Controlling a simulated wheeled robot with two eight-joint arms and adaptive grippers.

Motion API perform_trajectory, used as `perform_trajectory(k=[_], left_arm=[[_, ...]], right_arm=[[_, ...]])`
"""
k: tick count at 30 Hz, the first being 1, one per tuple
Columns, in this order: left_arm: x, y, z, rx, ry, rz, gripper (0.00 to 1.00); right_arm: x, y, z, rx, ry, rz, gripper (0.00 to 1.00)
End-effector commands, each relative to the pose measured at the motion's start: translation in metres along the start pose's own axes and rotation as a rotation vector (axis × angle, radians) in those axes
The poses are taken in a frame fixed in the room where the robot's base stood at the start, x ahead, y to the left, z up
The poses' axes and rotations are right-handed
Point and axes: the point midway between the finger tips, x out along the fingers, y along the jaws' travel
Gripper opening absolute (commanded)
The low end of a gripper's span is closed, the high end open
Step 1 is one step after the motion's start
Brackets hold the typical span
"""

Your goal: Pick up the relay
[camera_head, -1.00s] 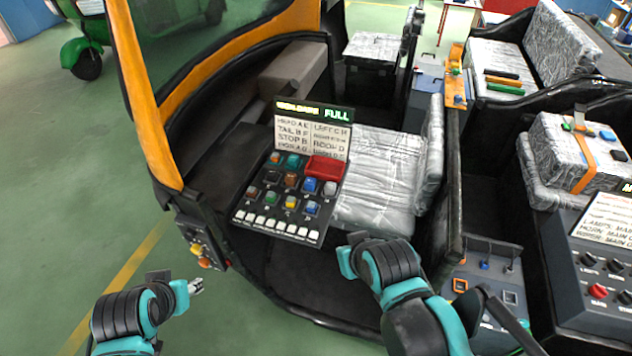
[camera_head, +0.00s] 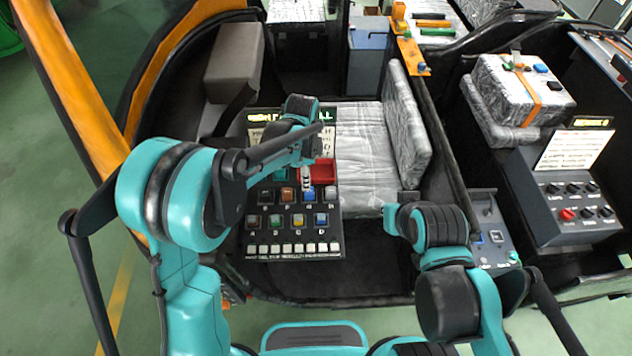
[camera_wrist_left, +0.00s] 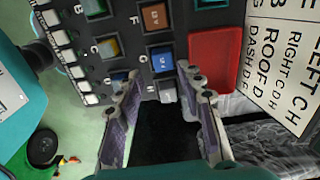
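Several small coloured relay-like blocks sit in rows of sockets on a black panel (camera_head: 262,236). The task does not say which one is the relay. A blue block (camera_wrist_left: 160,57), a brown block (camera_wrist_left: 154,17) and a yellow block (camera_wrist_left: 110,47) show in the left wrist view. My left gripper (camera_wrist_left: 160,80) is open over the panel, its fingers apart. A grey block (camera_wrist_left: 167,92) is partly seen between the fingertips, just past the blue one; I cannot tell whether they touch it. In the head view my left gripper (camera_head: 306,182) hides part of the panel. My right gripper's fingers are not visible.
A red tray (camera_head: 323,172) is at the panel's upper right, below an upright label board (camera_wrist_left: 278,45). A silver-covered seat (camera_head: 365,150) lies right of the panel. A switch box (camera_head: 570,205) and a strapped silver box (camera_head: 520,90) stand further right.

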Motion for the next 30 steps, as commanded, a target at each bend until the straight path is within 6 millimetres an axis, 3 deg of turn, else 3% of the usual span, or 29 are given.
perform_trajectory(k=[11,19,26,27,30], left_arm=[[0.038,-0.002,-0.003,0.013,-0.002,0.005,0.38],[0.077,-0.004,-0.007,0.012,-0.002,0.004,0.38],[0.080,-0.004,-0.007,0.011,-0.002,0.004,0.38],[0.080,-0.004,-0.007,0.011,-0.002,0.004,0.35],[0.080,-0.004,-0.007,0.011,-0.002,0.004,0.09]], right_arm=[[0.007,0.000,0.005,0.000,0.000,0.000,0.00],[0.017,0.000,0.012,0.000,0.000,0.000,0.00],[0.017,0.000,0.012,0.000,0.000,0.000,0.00],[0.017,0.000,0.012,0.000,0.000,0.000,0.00],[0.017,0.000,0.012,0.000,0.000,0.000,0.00]])
